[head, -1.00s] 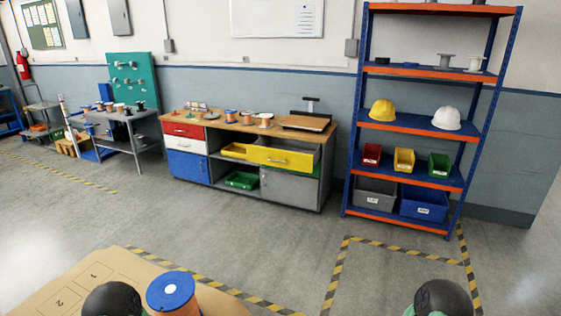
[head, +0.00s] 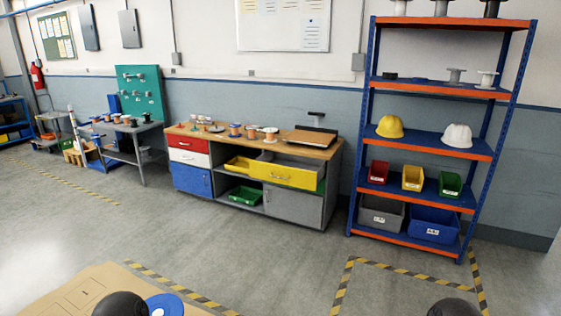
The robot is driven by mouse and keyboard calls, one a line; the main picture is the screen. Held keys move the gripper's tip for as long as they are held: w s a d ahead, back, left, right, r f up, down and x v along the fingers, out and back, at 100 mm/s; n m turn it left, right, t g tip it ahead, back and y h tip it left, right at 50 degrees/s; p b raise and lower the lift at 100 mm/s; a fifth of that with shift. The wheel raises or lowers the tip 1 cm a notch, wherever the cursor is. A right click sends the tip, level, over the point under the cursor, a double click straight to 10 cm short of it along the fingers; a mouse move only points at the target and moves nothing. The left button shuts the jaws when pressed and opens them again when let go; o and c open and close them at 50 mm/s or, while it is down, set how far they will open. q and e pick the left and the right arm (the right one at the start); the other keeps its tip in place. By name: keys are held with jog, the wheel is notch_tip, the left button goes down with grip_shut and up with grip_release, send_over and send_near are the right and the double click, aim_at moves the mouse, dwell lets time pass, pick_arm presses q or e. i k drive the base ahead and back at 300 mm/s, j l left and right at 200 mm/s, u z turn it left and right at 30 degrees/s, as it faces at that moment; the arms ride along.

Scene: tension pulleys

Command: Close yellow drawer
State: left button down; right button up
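The yellow drawer (head: 287,175) is pulled out of the workbench cabinet (head: 293,207), under the wooden top, with its front facing me and a handle on it. A yellow tray (head: 238,164) shows just left of it. Dark rounded parts of my arms show at the bottom edge, one left of centre and one at the right. My grippers are out of view, and my arms are far from the drawer.
A cardboard-coloured surface (head: 72,296) with a blue-topped spool (head: 168,305) is close in front. A blue and orange shelf (head: 428,142) stands right of the cabinet. A grey table (head: 128,128) stands to its left. The floor (head: 230,255) between is clear.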

aim_at(293, 170)
jog(key=i+l, duration=0.85)
jog(key=i, duration=0.3)
jog(key=i+l, duration=0.45)
jog(key=i+j, duration=0.1)
jog(key=i, duration=0.6)
jog(key=i+j, duration=0.1)
jog(key=i, duration=0.55)
jog(key=i+j+z, duration=0.1)
jog(key=i, duration=0.6)
jog(key=i+j, duration=0.15)
jog(key=j, duration=0.2)
jog(key=i+j, duration=0.35)
jog(key=j, duration=0.3)
jog(key=i+j, duration=0.2)
jog(key=j, duration=0.15)
